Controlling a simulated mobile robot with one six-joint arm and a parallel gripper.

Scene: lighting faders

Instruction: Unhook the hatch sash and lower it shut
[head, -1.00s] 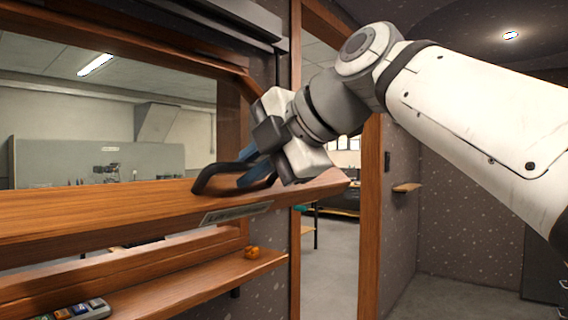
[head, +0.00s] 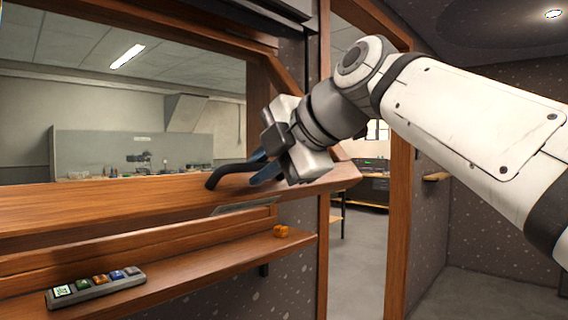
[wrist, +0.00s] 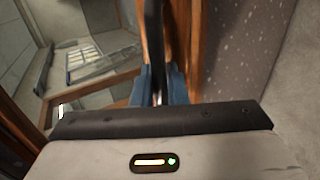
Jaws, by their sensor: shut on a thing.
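The hatch sash shows as a wide wooden bottom rail (head: 100,205) across the left of the head view, with glass above it. A black bar handle (head: 222,174) stands out from the rail near its right end. My gripper (head: 262,172) is shut on this handle with its blue fingers. In the wrist view the dark handle (wrist: 153,40) runs up from between the blue fingers (wrist: 160,85). The rail hangs just above the lower wooden frame (head: 150,245), with little or no gap showing. I cannot make out a hook.
A wooden shelf (head: 200,270) runs below the hatch. A button box (head: 95,287) with coloured keys lies on its left part and a small orange block (head: 281,231) near its right end. A wooden door frame (head: 398,210) and open doorway are to the right, with clear floor beyond.

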